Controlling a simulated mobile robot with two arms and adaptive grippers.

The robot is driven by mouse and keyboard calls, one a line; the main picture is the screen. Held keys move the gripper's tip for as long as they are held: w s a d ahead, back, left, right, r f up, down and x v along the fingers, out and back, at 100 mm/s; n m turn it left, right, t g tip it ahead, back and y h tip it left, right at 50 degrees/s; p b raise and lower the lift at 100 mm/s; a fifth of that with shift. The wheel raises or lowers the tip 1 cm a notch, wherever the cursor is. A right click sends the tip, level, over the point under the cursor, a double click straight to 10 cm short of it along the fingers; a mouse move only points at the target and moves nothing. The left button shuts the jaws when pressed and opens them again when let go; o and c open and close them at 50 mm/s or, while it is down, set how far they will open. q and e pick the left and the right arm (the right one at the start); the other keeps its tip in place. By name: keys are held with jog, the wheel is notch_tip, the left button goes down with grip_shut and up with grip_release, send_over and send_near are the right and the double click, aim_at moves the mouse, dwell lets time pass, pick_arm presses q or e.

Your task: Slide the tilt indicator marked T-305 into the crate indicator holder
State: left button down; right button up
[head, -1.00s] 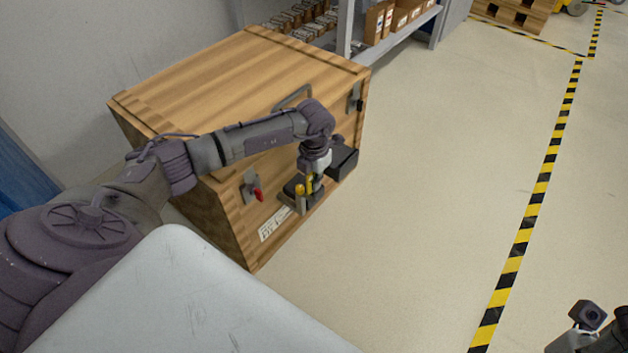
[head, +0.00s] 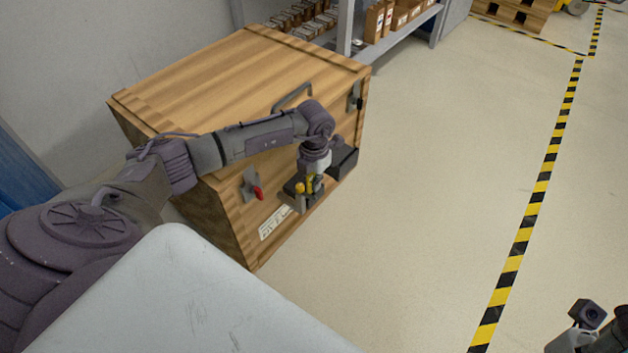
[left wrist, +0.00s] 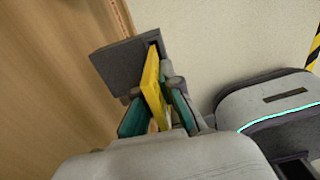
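The tilt indicator (left wrist: 151,82) is a flat yellow piece standing between the teal-padded fingers of my left gripper (left wrist: 158,112). The fingers are close on both sides of it, and its marking cannot be read. In the head view my left gripper (head: 313,184) points down at the crate's front face, with yellow showing at the fingers. The dark grey holder (left wrist: 122,64) is beside the indicator's upper end in the left wrist view. I cannot tell how far the indicator is inside it. The wooden crate (head: 235,75) carries the dark fittings on its front. My right gripper's fingers are out of view.
A red-tipped latch (head: 257,192) and a white label (head: 275,224) are on the crate's front, left of the gripper. A metal handle (head: 292,96) is near the top edge. A shelf with boxes (head: 385,18) stands behind. The floor to the right is clear.

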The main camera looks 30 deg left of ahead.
pick_arm(q)
jog(key=shift+f+b, duration=0.4)
jog(key=shift+f, duration=0.3)
jog(key=c, duration=1.2)
grip_release()
jog(key=shift+c, duration=0.2)
notch_tip(320, 180, up, 12)
